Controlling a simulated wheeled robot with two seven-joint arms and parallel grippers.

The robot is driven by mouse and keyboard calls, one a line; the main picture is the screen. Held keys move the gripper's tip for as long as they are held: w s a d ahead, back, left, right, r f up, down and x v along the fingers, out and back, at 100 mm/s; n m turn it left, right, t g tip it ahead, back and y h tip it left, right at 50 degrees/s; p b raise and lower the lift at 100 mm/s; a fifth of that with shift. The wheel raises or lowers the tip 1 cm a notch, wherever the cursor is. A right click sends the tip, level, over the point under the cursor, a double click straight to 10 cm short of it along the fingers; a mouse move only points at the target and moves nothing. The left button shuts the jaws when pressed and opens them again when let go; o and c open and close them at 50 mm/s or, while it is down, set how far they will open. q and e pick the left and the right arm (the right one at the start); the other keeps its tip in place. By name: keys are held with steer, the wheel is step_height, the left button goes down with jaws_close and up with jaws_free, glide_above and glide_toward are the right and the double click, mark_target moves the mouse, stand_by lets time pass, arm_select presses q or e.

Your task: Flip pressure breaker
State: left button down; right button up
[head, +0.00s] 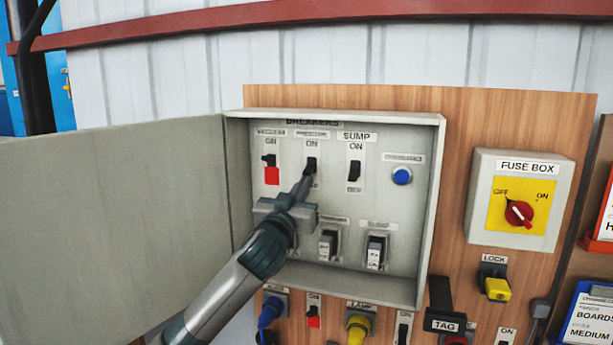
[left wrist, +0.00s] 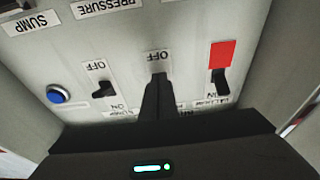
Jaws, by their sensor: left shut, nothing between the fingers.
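The pressure breaker (head: 311,163) is a black toggle in the top row of the open grey breaker box, under a "PRESSURE" and "ON" label. My left gripper (head: 306,182) is shut and empty, its fingertips at the lower part of this toggle. I cannot tell whether they touch it. In the left wrist view the shut fingers (left wrist: 157,88) point just under the upside-down "OFF" label and hide most of the toggle. Its exact position is unclear. My right gripper is not in view.
The vacuum breaker (head: 268,160) with a red patch is left of it; the sump breaker (head: 354,171) and a blue button (head: 402,176) are right. Lower switches (head: 328,245) sit below. The box door (head: 115,225) stands open leftward. A fuse box (head: 520,200) is at right.

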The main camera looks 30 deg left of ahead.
arm_select(q)
steer(key=shift+r+p, duration=0.5)
steer(key=shift+r, duration=0.25)
steer(key=shift+s+f, duration=0.2)
steer(key=shift+b+v, duration=0.3)
steer(key=shift+v, duration=1.1)
steer(key=shift+f, duration=0.1)
steer(key=s, duration=0.3)
steer(key=s+d+p, duration=0.1)
steer(key=s, duration=0.1)
steer(key=shift+s+d, duration=0.2)
steer(key=shift+s, duration=0.2)
